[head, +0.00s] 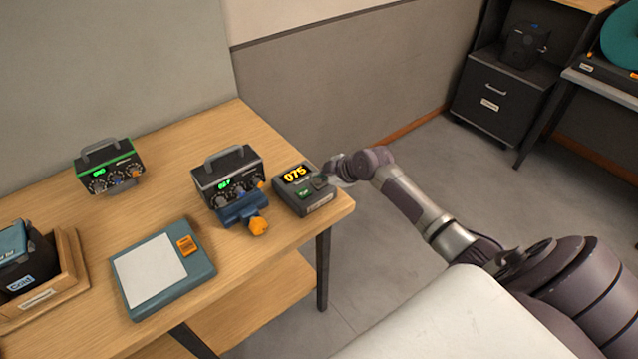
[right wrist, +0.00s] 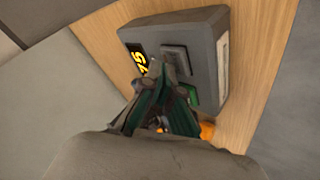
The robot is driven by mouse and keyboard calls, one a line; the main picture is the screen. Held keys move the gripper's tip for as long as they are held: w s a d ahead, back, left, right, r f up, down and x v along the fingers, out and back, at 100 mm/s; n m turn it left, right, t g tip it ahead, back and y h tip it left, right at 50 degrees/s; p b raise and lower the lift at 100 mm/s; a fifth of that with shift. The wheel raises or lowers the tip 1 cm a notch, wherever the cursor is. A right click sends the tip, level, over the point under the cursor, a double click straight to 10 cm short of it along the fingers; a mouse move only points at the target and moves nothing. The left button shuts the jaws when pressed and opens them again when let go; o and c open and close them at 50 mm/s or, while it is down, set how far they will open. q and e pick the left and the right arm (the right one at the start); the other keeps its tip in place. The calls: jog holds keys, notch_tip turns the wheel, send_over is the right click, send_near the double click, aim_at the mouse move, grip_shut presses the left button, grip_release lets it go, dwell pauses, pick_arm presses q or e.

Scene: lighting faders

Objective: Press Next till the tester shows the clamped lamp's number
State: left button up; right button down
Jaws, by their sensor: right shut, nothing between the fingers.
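The tester (head: 318,203) is a dark grey box at the table's right corner. Its display (head: 295,174) reads 075 in yellow. It has a green key (head: 306,194) and a grey key (head: 319,182); their labels are too small to read. My right gripper (head: 332,177) is shut and empty, its tips at the grey key. In the right wrist view the tips (right wrist: 172,68) overlap the grey key (right wrist: 176,54); contact cannot be told. A black handled unit (head: 222,167) has a blue clamp (head: 243,208) with an orange knob at its front; its green digits are unclear.
A second handled unit (head: 108,167) with a green-edged top stands further left. A teal box with a pale panel (head: 150,268) lies at the table's front. A wooden tray (head: 66,263) holds dark items at far left. Open floor lies right of the table.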

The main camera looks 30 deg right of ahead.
aim_at(321, 184)
jog(key=shift+f, duration=0.3)
dwell(0.4)
jog(key=shift+r, duration=0.15)
jog(key=shift+r+p, duration=0.35)
jog(key=shift+r, duration=0.25)
notch_tip(321, 184, up, 5)
jog(key=p, duration=0.4)
jog(key=shift+r, duration=0.1)
dwell(0.6)
